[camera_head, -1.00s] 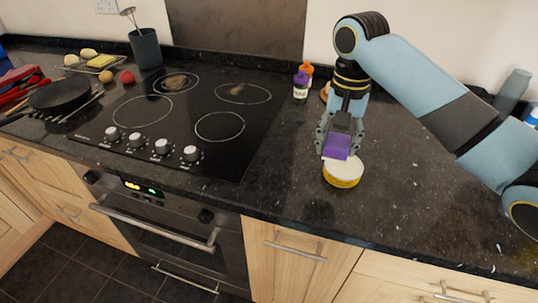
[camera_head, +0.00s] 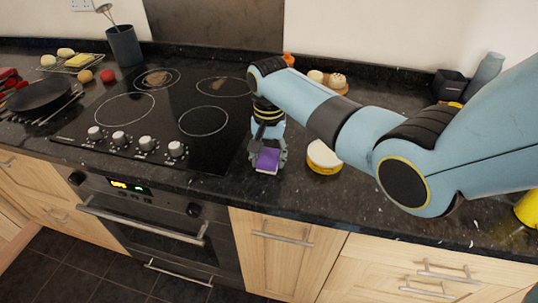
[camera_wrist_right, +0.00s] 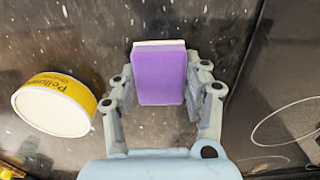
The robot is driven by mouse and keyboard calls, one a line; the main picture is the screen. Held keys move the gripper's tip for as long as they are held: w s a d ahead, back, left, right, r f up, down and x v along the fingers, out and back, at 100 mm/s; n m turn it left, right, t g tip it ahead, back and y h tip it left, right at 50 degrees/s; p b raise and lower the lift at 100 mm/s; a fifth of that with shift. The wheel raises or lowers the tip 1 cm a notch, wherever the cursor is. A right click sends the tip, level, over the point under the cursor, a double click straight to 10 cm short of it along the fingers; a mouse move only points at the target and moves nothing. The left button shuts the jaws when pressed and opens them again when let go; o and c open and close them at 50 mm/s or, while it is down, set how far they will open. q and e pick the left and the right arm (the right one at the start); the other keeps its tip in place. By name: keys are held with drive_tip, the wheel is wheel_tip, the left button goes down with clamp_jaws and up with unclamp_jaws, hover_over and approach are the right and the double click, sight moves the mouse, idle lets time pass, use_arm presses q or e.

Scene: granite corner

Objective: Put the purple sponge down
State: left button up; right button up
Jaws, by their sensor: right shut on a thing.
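The purple sponge (camera_head: 268,160), with a pale layer on one face, is held between the fingers of my right gripper (camera_head: 268,152). The gripper points down over the dark granite counter (camera_head: 300,195), just right of the hob. In the right wrist view the sponge (camera_wrist_right: 159,78) stands between the two fingers of the gripper (camera_wrist_right: 158,92), its far end sticking out past them. Whether the sponge touches the counter I cannot tell. My left gripper is not in view.
A yellow tub with a white lid (camera_head: 324,157) stands close right of the gripper; it also shows in the wrist view (camera_wrist_right: 55,103). The black hob (camera_head: 160,110) lies to the left. Counter in front of the gripper is clear up to its edge.

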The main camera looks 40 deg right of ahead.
sight(269, 157)
drive_tip(key=shift+s, duration=0.1)
drive_tip(key=o, duration=1)
wheel_tip(269, 157, up, 12)
drive_tip(key=shift+r, duration=0.1)
idle(0.4)
